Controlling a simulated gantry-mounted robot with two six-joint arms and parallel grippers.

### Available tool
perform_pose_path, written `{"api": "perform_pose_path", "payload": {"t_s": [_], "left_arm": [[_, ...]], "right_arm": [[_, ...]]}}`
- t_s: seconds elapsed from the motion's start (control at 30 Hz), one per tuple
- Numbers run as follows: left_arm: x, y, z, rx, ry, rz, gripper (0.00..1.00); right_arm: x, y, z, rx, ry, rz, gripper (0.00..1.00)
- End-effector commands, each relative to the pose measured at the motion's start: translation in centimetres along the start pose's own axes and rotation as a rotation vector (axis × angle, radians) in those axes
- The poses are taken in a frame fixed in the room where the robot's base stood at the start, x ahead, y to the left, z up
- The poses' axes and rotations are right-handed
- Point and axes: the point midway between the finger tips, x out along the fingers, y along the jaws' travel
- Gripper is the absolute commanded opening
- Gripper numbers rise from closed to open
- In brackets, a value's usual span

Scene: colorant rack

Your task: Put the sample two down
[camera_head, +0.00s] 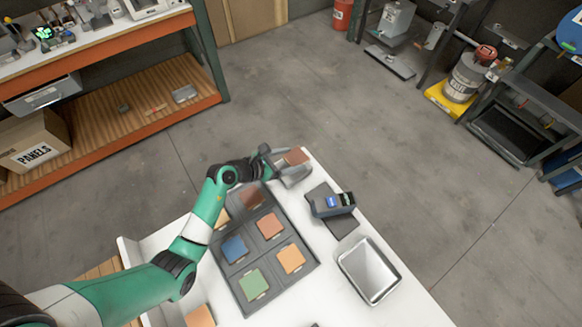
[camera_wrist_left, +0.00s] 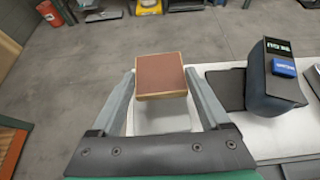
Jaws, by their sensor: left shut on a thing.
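My left gripper (camera_head: 290,167) is shut on a reddish-brown square tile (camera_head: 297,157), at the far end of the white table (camera_head: 330,290). In the left wrist view the tile (camera_wrist_left: 160,75) sits between the two grey fingers, its flat face showing and its edge tan. No number shows on it, so I cannot tell by a mark that it is sample two. Whether its underside touches anything is hidden. A dark rack (camera_head: 308,269) holds several coloured tiles, including a blue one (camera_head: 235,248) and a green one (camera_head: 253,285). My right gripper is not in view.
A dark blue-grey device with a screen (camera_head: 333,203) stands on a dark mat (camera_head: 343,226), right of the gripper. It also shows in the left wrist view (camera_wrist_left: 273,85). A shiny metal tray (camera_head: 370,270) lies nearer. Open floor surrounds the table's far end.

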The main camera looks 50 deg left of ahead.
Motion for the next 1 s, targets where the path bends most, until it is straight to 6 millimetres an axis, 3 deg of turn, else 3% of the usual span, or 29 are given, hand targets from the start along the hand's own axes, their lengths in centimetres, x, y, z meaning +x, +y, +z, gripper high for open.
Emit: {"api": "perform_pose_path", "payload": {"t_s": [0.27,0.47,0.83,0.87,0.93,1.0], "left_arm": [[1.4,0.6,-0.7,0.001,0.0,0.001,0.26],[3.1,0.7,-3.5,0.0,0.001,0.001,0.26],[3.2,0.7,-3.8,0.0,0.0,0.001,0.26],[3.1,0.7,-3.7,0.0,0.0,0.001,0.85],[3.1,0.7,-3.6,0.0,0.0,0.001,0.97],[3.1,0.7,-3.6,0.0,0.0,0.001,1.0]], "right_arm": [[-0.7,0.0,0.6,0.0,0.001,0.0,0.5],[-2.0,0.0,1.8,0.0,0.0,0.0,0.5],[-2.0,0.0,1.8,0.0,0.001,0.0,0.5],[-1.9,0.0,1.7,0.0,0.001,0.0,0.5],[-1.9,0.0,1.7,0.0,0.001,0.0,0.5],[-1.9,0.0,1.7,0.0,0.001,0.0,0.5]]}}
